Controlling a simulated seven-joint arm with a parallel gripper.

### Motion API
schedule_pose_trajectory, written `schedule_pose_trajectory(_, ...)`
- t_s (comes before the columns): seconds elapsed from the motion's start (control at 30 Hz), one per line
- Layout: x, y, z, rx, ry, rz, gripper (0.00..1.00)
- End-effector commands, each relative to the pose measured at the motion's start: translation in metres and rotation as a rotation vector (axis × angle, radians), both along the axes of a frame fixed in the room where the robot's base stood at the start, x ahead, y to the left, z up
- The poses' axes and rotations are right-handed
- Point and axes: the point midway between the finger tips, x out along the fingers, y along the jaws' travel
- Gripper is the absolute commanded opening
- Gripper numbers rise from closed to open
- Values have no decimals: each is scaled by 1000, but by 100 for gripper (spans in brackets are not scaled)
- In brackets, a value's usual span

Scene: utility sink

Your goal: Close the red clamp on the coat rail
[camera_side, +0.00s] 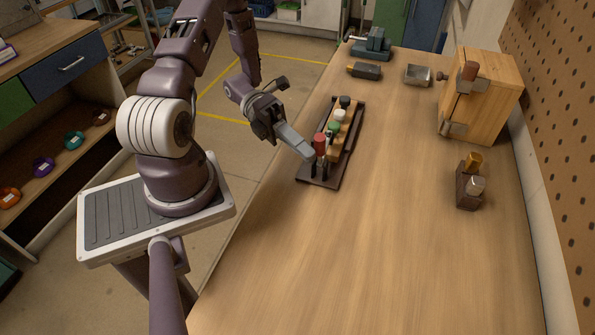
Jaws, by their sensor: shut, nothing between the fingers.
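The red clamp (320,142) is the nearest of several coloured pieces on a dark rail (318,181) lying on the bench. It looks like a small upright red cylinder, too small to tell if it is open or closed. My gripper (307,154) is shut and empty. It reaches in from the left, its tips just left of the red clamp and above the rail's near end. I cannot tell whether they touch it. Green (333,129), white (340,115) and black (345,101) pieces stand behind the red one along the rail. The tips partly cover the rail.
A wooden box (487,100) with metal fittings stands at the right by the pegboard. A small dark block with a brass part (468,187) sits in front of it. A vise (374,43) and small metal blocks (417,75) are at the back. The bench's front (350,260) is clear.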

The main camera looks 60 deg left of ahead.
Motion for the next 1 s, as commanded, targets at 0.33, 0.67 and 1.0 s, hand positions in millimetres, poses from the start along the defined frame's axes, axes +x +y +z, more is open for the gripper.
schedule_pose_trajectory(0.33, 14, 14, 6, -207, 207, 2, 0)
schedule_pose_trajectory(0.67, 23, 23, 8, -275, 275, 2, 0)
schedule_pose_trajectory(1.0, 26, 26, 7, -275, 275, 3, 0)
